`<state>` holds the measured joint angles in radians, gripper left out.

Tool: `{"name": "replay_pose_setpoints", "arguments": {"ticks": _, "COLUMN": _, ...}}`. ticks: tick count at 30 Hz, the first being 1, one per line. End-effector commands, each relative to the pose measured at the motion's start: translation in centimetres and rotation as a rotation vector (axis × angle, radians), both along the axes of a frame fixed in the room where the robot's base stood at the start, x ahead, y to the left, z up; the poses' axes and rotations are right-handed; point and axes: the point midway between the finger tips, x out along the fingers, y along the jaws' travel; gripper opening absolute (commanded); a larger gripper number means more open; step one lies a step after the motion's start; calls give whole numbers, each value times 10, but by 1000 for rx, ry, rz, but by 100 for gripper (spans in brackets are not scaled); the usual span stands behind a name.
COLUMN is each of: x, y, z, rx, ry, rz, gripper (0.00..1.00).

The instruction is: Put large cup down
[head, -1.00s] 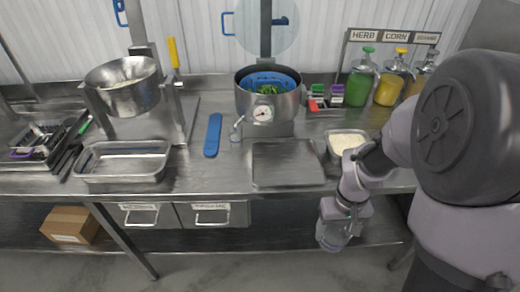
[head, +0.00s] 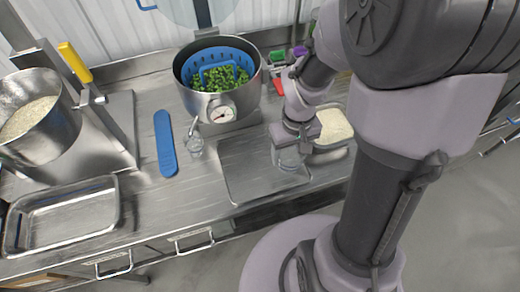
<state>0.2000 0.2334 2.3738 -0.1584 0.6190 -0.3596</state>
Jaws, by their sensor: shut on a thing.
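My gripper (head: 292,146) is shut on a clear large cup (head: 289,160). The cup is upright and hangs below the fingers over the right part of a flat square steel plate (head: 245,178) on the counter. I cannot tell whether the cup's base touches the plate. The fingers and wrist hide the upper part of the cup.
A container of rice (head: 333,127) stands just right of the cup. A steel pot with a gauge (head: 222,114) holds a blue basket of greens behind.

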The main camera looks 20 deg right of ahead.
Motion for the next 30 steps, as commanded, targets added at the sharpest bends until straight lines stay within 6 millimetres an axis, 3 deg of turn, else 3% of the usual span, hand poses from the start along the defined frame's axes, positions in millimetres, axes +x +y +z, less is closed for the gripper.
{"name": "replay_pose_setpoints", "arguments": {"ticks": 4, "x": 31, "y": 35, "z": -7, "rx": 0, "ry": -1, "rz": 5, "gripper": 26}}
{"name": "replay_pose_setpoints", "arguments": {"ticks": 12, "x": 55, "y": 64, "z": -9, "rx": 0, "ry": 0, "rz": 1, "gripper": 26}}
{"name": "replay_pose_setpoints", "arguments": {"ticks": 15, "x": 53, "y": 62, "z": -38, "rx": 1, "ry": 4, "rz": -2, "gripper": 26}}
{"name": "replay_pose_setpoints", "arguments": {"ticks": 17, "x": 53, "y": 62, "z": -46, "rx": 0, "ry": 2, "rz": -1, "gripper": 26}}
{"name": "replay_pose_setpoints", "arguments": {"ticks": 27, "x": 53, "y": 61, "z": -47, "rx": 0, "ry": 0, "rz": -2, "gripper": 26}}
{"name": "replay_pose_setpoints", "arguments": {"ticks": 28, "x": 53, "y": 61, "z": -46, "rx": 0, "ry": 0, "rz": -2, "gripper": 70}}
{"name": "replay_pose_setpoints", "arguments": {"ticks": 30, "x": 53, "y": 61, "z": -46, "rx": 0, "ry": 0, "rz": -2, "gripper": 84}}
